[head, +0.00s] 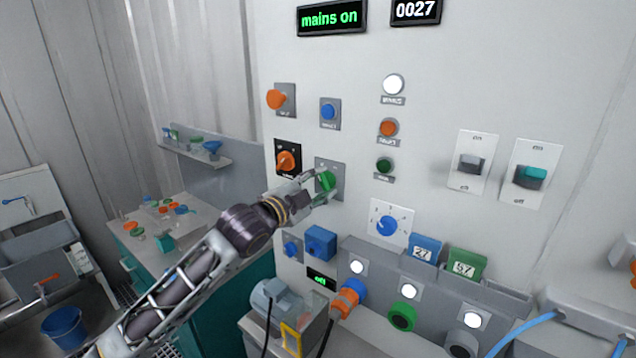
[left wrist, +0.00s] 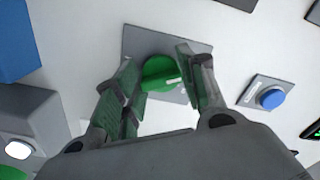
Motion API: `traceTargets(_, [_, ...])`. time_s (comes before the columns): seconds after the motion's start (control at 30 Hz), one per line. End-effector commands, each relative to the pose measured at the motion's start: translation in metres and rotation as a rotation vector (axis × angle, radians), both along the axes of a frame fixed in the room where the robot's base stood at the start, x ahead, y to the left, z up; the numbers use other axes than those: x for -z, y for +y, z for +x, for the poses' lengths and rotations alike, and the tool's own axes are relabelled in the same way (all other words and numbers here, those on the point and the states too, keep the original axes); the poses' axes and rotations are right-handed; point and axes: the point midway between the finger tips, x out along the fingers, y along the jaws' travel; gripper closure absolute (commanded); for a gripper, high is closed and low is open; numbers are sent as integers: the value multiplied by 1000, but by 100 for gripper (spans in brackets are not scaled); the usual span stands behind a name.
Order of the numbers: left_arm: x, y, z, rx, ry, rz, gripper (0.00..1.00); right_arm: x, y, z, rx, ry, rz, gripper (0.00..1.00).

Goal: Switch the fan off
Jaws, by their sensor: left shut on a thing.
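A green rotary knob (head: 327,181) sits on a grey plate on the white panel. My left gripper (head: 321,185) reaches it from the lower left, with its fingers on either side of the knob and shut on it. In the left wrist view the green knob (left wrist: 160,73) shows between the two fingertips (left wrist: 163,75), with a white mark on its face. The plate's lettering is hidden or too small to read, so I cannot tell which control is the fan's. My right gripper is not in view.
An orange knob on a black plate (head: 287,160) is close at left, and a blue button (head: 328,111) is above. A blue dial (head: 387,225) and two rocker switches (head: 470,163) (head: 531,173) are further right. Displays read "mains on" (head: 331,18) and "off" (head: 320,280).

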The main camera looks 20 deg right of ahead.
Motion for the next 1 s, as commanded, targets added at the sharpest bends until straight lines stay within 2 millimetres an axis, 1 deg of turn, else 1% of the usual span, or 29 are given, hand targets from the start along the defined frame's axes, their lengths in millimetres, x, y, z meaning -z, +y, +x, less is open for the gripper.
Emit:
traceTargets(0.43, [2,0,0,-1,15,-8,83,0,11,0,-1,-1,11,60])
traceTargets(0.47, [2,0,0,-1,15,-8,58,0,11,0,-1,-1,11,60])
traceTargets(0.6, [1,0,0,0,13,-9,40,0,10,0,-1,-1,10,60])
traceTargets(0.63, [1,0,0,0,13,-9,38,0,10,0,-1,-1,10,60])
traceTargets(0.87, [1,0,0,0,12,-9,38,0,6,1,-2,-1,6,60])
traceTargets(0.93, [1,0,0,0,12,-9,38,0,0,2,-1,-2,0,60])
traceTargets(1.0, [1,1,0,0,11,-9,38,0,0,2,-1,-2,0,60])
